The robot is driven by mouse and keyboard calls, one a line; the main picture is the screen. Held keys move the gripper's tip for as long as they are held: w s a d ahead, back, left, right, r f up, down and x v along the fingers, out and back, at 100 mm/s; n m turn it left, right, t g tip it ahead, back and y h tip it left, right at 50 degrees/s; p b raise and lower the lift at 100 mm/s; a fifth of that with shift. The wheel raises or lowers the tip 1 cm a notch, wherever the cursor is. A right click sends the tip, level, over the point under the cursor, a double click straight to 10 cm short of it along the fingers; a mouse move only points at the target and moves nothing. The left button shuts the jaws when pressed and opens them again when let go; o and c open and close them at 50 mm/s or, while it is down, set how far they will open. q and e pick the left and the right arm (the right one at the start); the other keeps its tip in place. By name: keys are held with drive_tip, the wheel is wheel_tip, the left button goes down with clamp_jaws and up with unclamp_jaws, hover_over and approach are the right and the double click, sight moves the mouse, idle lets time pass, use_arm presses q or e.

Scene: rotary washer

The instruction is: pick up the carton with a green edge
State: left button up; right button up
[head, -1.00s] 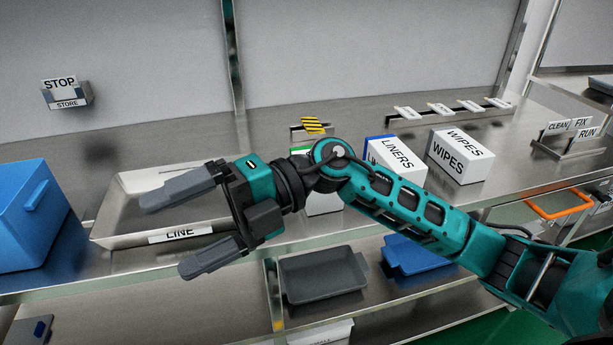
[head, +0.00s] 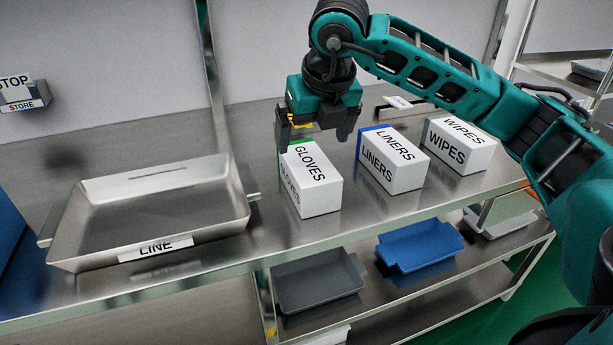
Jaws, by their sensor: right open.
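The carton with a green edge (head: 313,184) is white, reads GLOVES, and stands on the steel bench near its front edge. Its green edge shows along the top left. My right gripper (head: 314,140) is open and points down, just above and behind the top of this carton. One finger overlaps the carton's back left corner in the picture; I cannot tell whether it touches. Nothing is between the fingers that I can see. My left gripper is not in view.
A LINERS carton with a blue edge (head: 392,164) and a WIPES carton (head: 460,147) stand to the right. A steel tray labelled LINE (head: 75,222) is on the left. A grey bin (head: 320,281) and a blue bin (head: 420,247) sit on the shelf below.

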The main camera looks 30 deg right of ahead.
sight(307, 159)
drive_tip(key=x, duration=0.7)
drive_tip(key=shift+a+f, duration=0.15)
drive_tip(key=shift+f, duration=0.1)
drive_tip(key=shift+c, duration=0.3)
drive_tip(key=c, duration=0.9)
drive_tip(key=shift+c, duration=0.6)
drive_tip(key=shift+r, duration=0.15)
